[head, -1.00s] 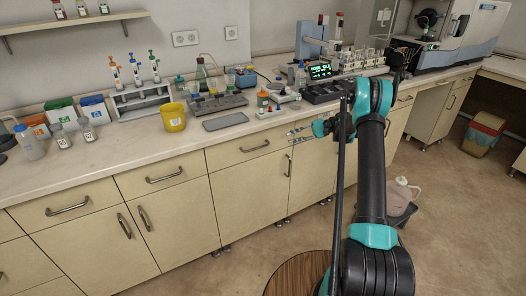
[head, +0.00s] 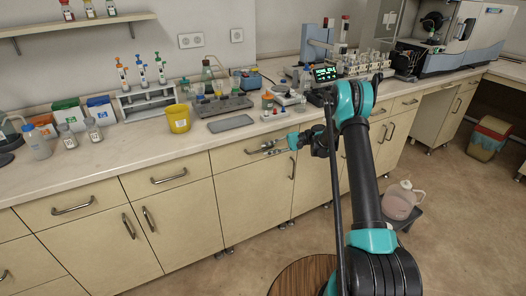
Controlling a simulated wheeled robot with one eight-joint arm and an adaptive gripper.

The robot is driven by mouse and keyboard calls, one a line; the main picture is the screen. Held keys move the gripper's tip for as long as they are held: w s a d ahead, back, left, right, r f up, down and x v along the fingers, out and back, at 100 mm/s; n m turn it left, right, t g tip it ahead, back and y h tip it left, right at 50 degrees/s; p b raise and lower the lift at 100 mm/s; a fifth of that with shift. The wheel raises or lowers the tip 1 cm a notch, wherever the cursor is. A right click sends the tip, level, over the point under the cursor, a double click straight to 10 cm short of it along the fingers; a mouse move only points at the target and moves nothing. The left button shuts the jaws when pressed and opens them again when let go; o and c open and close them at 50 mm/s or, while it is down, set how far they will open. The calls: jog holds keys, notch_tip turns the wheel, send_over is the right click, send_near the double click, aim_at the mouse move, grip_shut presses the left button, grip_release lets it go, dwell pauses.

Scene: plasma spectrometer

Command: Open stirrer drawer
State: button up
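The drawer (head: 228,158) below the stirrer is a cream front in the counter row, flush with its neighbours. Its metal bar handle (head: 257,150) shows just left of my gripper. My gripper (head: 270,147) is in front of this drawer at handle height, pointing left. Its two thin fingers look apart, one above the other, with the tips at the handle's right end. Whether they touch the handle is too small to tell. The white stirrer (head: 287,96) stands on the counter above. My arm hides part of the drawer fronts to the right.
Other shut drawers lie left (head: 168,179) and right, with cupboard doors (head: 248,198) below. A yellow beaker (head: 178,119) and a grey tray (head: 230,123) stand near the counter edge. A pinkish jug (head: 400,200) stands low at right.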

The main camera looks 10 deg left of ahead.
jog(key=shift+x, duration=1.25)
jog(key=shift+c, duration=0.2)
grip_shut()
